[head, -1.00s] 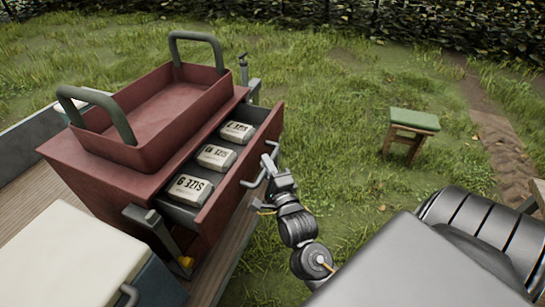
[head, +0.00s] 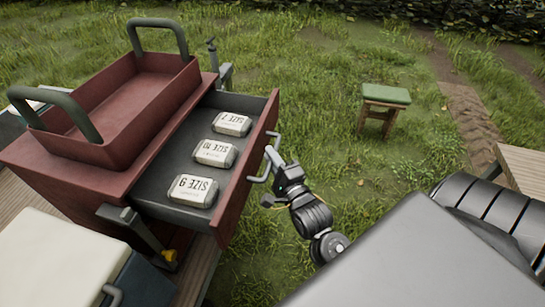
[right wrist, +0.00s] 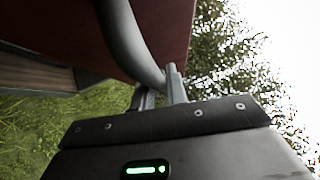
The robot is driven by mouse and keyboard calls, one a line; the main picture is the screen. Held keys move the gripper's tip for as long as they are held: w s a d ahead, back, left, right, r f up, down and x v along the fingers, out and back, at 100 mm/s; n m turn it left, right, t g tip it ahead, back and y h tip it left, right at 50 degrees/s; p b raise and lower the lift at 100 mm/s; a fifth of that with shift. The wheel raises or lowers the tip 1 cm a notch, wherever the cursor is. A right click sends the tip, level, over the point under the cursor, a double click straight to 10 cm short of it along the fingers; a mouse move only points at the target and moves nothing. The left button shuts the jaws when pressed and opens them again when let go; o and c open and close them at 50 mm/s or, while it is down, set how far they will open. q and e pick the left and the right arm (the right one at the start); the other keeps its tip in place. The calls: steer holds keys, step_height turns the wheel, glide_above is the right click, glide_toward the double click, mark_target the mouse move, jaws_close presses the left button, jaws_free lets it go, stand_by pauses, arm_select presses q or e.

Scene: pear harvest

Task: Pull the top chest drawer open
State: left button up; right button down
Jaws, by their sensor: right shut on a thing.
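The red chest (head: 95,178) stands on a wooden bed at the left of the head view. Its top drawer (head: 245,172) is pulled well out toward the right. Three packets marked with sizes, such as the nearest packet (head: 192,190), lie in a row inside it. My right gripper (head: 271,158) is at the drawer's front and shut on the grey drawer handle (head: 262,173). In the right wrist view the handle (right wrist: 128,40) passes down to the fingers (right wrist: 160,88), with the red drawer front behind it. My left gripper is not in view.
A red tray (head: 130,97) with two grey-green handles sits on the chest. A pale-lidded box (head: 55,262) is at the lower left. A green-topped stool (head: 386,95) stands on open grass (head: 330,130). A wooden edge (head: 522,168) is at the right.

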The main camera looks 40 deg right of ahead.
steer(key=c, duration=1.4)
jaws_free()
steer(key=s+a+f+b, duration=0.1)
steer(key=s+b, duration=0.2)
steer(key=s, duration=0.7)
steer(key=shift+s+f, duration=0.25)
steer(key=shift+s, duration=0.1)
steer(key=shift+a, duration=0.1)
